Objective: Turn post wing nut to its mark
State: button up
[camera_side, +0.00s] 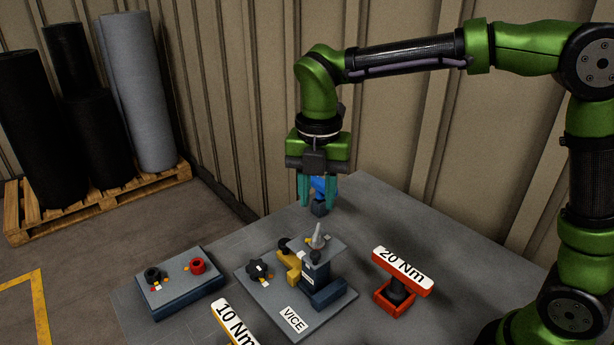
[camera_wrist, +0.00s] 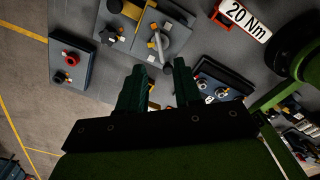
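The vice (camera_side: 292,318) stands on a grey plate near the middle of the table. My gripper (camera_side: 319,203) points down above and behind the vice, clear of the post. Its green fingers stand apart with a gap between them in the wrist view (camera_wrist: 160,76). A blue thing (camera_side: 318,185) shows between them in the side view; I cannot tell whether it touches them.
A black star knob (camera_side: 259,270) is at the vice plate's left. A plate with a red knob (camera_side: 197,265) and a black knob lies further left. A red 20 Nm stand (camera_side: 396,296) is right; a yellow 10 Nm sign (camera_side: 234,324) is in front. A dark panel (camera_wrist: 218,82) lies behind.

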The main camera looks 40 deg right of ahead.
aim_at(317, 231)
notch_tip(317, 231, down, 7)
jog(key=shift+f, duration=0.2)
grip_shut()
dwell(0.3)
